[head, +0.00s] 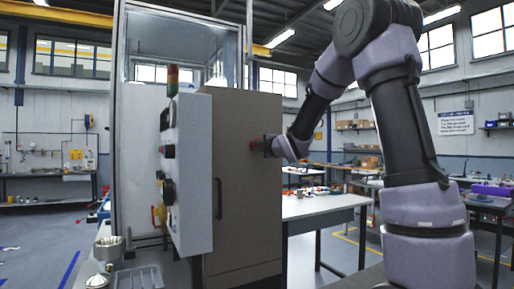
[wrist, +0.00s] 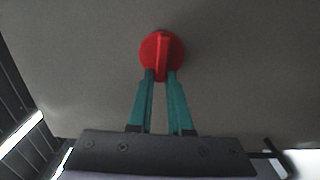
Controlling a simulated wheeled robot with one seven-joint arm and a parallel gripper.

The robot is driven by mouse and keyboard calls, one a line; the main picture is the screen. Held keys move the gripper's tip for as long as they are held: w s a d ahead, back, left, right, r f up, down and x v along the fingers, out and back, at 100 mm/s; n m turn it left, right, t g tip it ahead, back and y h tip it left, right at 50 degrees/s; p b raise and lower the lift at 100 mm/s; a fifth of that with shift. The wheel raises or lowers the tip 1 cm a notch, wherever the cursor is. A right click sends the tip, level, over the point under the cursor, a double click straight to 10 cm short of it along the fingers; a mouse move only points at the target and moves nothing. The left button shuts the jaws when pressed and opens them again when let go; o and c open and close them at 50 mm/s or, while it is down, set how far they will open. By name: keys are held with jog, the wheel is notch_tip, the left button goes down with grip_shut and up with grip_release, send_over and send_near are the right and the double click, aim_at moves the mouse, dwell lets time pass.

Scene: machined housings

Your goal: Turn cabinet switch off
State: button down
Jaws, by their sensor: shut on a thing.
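The cabinet (head: 242,185) stands in the middle of the head view, with a grey-brown door and a dark vertical handle (head: 218,199). A red rotary switch (wrist: 162,56) with a raised grip bar is on its face. In the wrist view the bar runs close to upright. My gripper (wrist: 160,76) has its two teal fingers on either side of the bar's lower end, shut on it. In the head view the switch (head: 254,145) shows as a small red spot, and my arm's end covers part of it.
A white control panel (head: 188,172) with knobs and a signal light (head: 172,79) stands left of the cabinet. A workbench (head: 320,208) stands behind to the right. A metal funnel (head: 108,246) and a tray (head: 138,278) are at the lower left.

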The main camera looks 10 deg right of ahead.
jog(key=shift+f, duration=0.1)
jog(key=c, duration=0.8)
grip_release()
jog(key=shift+c, duration=0.2)
jog(key=shift+s, duration=0.15)
jog(key=v, duration=1)
jog(key=shift+s, duration=0.25)
jog(key=shift+d, duration=0.1)
